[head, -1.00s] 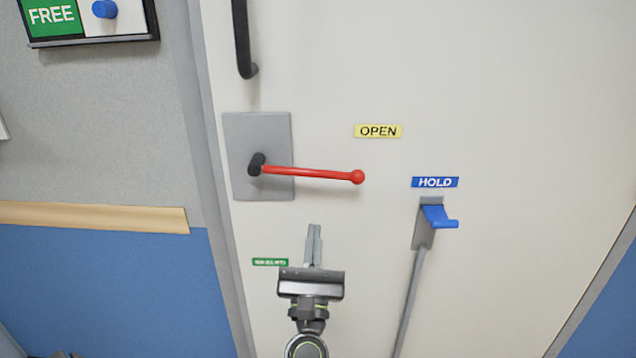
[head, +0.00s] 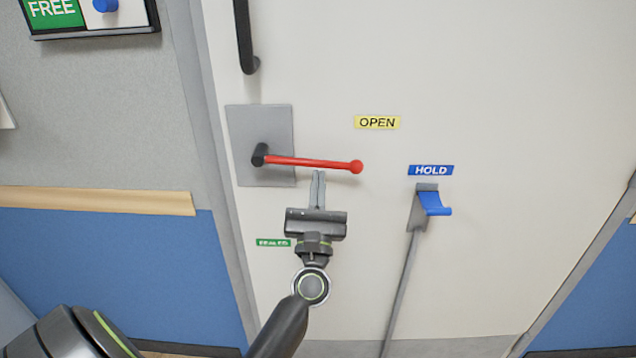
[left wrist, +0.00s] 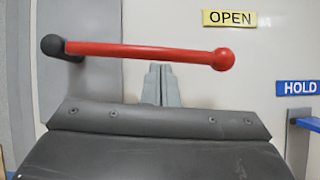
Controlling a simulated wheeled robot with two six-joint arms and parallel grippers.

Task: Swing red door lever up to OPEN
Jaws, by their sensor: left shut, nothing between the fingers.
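The red lever (head: 315,163) is a straight bar with a ball end, on a black pivot (head: 259,155) over a grey plate (head: 266,118) on the white door. It points right and is nearly level. It also shows in the left wrist view (left wrist: 140,50). The yellow OPEN label (head: 377,122) is above and right of the ball. My left gripper (head: 318,174) is shut and empty, fingers pointing up just below the lever's middle. In the left wrist view its fingertips (left wrist: 160,68) are close under the bar; I cannot tell whether they touch. My right gripper is not in view.
A blue HOLD hook (head: 434,204) on a grey rod stands right of the lever, under a blue HOLD label (head: 431,170). A black handle (head: 246,40) is above the plate. A green label (head: 273,243) is at lower left. The door above the lever is clear.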

